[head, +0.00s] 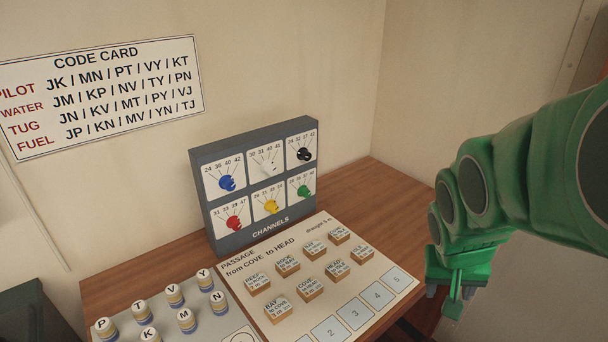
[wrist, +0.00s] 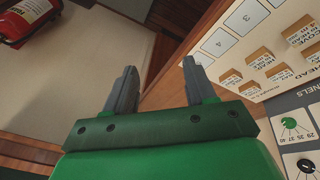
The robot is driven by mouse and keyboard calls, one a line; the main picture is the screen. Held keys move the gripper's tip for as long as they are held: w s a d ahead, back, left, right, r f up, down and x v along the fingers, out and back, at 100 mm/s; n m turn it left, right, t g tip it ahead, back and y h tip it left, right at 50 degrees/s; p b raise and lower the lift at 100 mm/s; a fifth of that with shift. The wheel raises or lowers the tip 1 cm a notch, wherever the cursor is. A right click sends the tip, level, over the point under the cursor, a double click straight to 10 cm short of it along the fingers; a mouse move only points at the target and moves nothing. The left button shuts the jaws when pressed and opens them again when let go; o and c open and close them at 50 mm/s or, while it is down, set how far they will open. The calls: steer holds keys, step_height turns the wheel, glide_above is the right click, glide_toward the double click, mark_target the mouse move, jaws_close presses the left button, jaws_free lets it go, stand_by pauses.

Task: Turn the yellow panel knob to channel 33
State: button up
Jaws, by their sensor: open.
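The yellow knob (head: 270,206) is in the bottom middle of the grey CHANNELS panel (head: 264,229). Numbers are printed above it, too small to read surely; 33 seems to be among them. I cannot tell which number it points to. My gripper (head: 452,291) hangs at the right, well away from the panel, past the table's right edge. In the wrist view my gripper (wrist: 159,68) is open with nothing between its fingers. The wrist view shows part of the panel with a green knob (wrist: 290,123), but not the yellow knob.
Blue (head: 227,183), white (head: 268,169), black (head: 304,154), red (head: 234,222) and green (head: 304,190) knobs surround the yellow one. A passage board (head: 259,316) with several wooden blocks lies before the panel. Lettered pegs (head: 140,306) stand at front left. A fire extinguisher (wrist: 28,18) shows at upper left.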

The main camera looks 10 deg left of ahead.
steer(key=w+a+f+n+t+y, duration=0.1)
steer(key=w+a+t+y, duration=0.2)
steer(key=w, duration=1.1)
steer(key=w+a+f+t, duration=0.1)
steer(key=w+a+t, duration=0.3)
steer(key=w, duration=1)
steer(key=n+g+y, duration=0.3)
steer(key=g+y, duration=0.1)
steer(key=y, duration=0.9)
glide_toward(276, 209)
steer(key=a, duration=0.1)
steer(key=shift+t, duration=0.3)
steer(key=shift+f+x, duration=0.15)
steer(key=shift+x, duration=1.85)
steer(key=shift+f+x, duration=0.1)
steer(key=shift+x, duration=1.9)
steer(key=shift+c, duration=0.3)
steer(key=shift+d, duration=0.1)
jaws_close()
